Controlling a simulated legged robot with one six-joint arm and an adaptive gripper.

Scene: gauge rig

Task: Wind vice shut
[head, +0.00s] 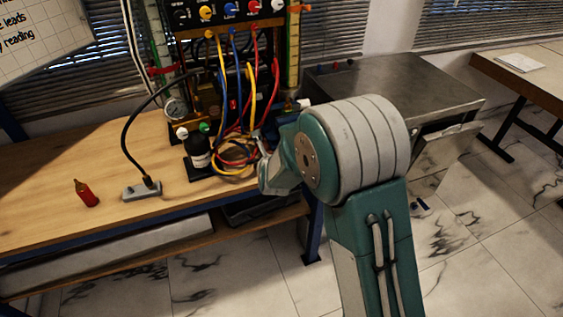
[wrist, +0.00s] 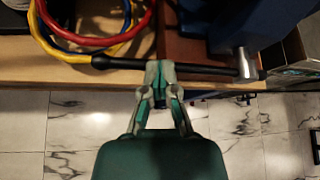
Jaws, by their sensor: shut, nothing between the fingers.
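The blue vice (wrist: 245,22) is at the upper right of the wrist view, near the front edge of the bench. Its metal screw end (wrist: 246,66) points toward me. A dark handle bar (wrist: 205,69) runs from the screw out to the left, nearly level, and ends in a thicker black grip (wrist: 112,62). My gripper (wrist: 160,70) is shut and empty, with its fingertips at the middle of the bar. I cannot tell whether they touch it. The jaw gap is not visible. In the head view my arm covers most of the vice.
Red, yellow and blue cables (head: 237,150) hang from a panel (head: 232,12) and coil close to the handle's left. A dark bottle (head: 197,148), a grey block with a black cable (head: 141,190) and a red bottle (head: 86,192) stand on the wooden bench (head: 60,235). A metal cabinet (head: 400,85) stands right.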

